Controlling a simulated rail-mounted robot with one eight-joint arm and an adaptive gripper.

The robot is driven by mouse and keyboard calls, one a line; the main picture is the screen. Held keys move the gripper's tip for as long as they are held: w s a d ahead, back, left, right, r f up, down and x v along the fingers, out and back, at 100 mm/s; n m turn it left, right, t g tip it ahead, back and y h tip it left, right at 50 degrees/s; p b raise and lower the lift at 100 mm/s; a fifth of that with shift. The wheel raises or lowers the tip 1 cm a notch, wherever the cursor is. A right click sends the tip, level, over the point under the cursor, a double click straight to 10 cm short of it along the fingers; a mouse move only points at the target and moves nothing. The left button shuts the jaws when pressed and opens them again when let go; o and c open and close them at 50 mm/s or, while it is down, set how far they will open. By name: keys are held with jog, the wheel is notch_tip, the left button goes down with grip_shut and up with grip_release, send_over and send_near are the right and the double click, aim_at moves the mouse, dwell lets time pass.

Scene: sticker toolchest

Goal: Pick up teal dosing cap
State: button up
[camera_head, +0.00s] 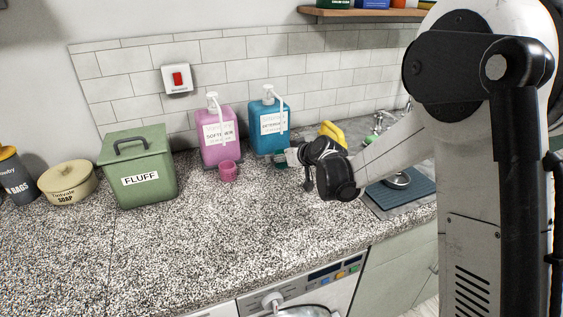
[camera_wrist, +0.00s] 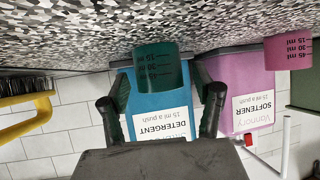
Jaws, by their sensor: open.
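The teal dosing cap (camera_wrist: 160,70) stands on the speckled counter (camera_head: 200,250), in front of the blue detergent bottle (camera_head: 267,122). In the wrist view, which is upside down, my gripper (camera_wrist: 160,97) is open, with one finger on each side of the cap's lower picture edge. The fingers do not appear closed on it. In the head view only a small part of the teal cap (camera_head: 281,161) shows beside my gripper (camera_head: 291,157); the rest is hidden by it. The detergent bottle also shows behind the cap in the wrist view (camera_wrist: 147,105).
A pink softener bottle (camera_head: 218,145) and pink cap (camera_head: 228,172) stand to the left. A yellow-handled brush (camera_wrist: 28,118) is on the other side. The front counter is clear.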

jog(key=shift+c, duration=0.2)
jog(key=c, duration=1)
jog(key=shift+r, duration=0.15)
